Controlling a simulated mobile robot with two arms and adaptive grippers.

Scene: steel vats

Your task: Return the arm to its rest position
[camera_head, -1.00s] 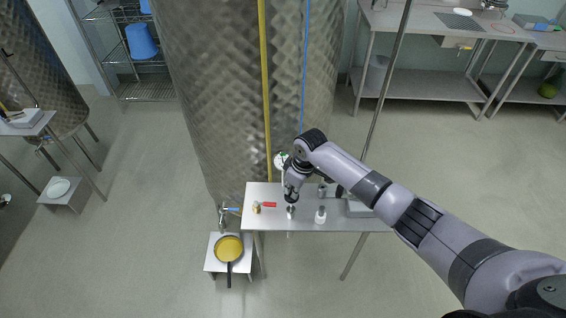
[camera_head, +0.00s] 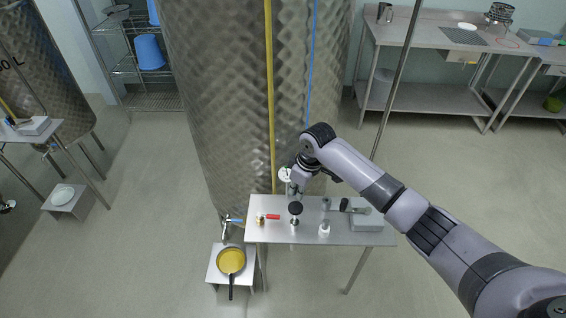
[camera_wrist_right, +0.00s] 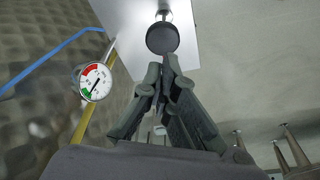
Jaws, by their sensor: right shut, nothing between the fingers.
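My right arm reaches in from the right in the head view. My right gripper (camera_head: 298,180) is over the back edge of the small steel table (camera_head: 268,236), in front of the big vat (camera_head: 230,100). In the right wrist view its fingers (camera_wrist_right: 165,78) are together with nothing between them. An upright item with a round black top (camera_head: 295,208) stands on the table, just below and apart from the gripper. The black top (camera_wrist_right: 162,38) also shows beyond the fingertips in the wrist view. My left gripper is not in view.
A pressure gauge (camera_wrist_right: 95,82) on the vat is close to the gripper. The table also bears a red-handled item (camera_head: 273,217), a white-topped item (camera_head: 324,228) and a grey box (camera_head: 368,217). A pan (camera_head: 231,261) is on a low stand. Open floor (camera_head: 450,190) lies to the right.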

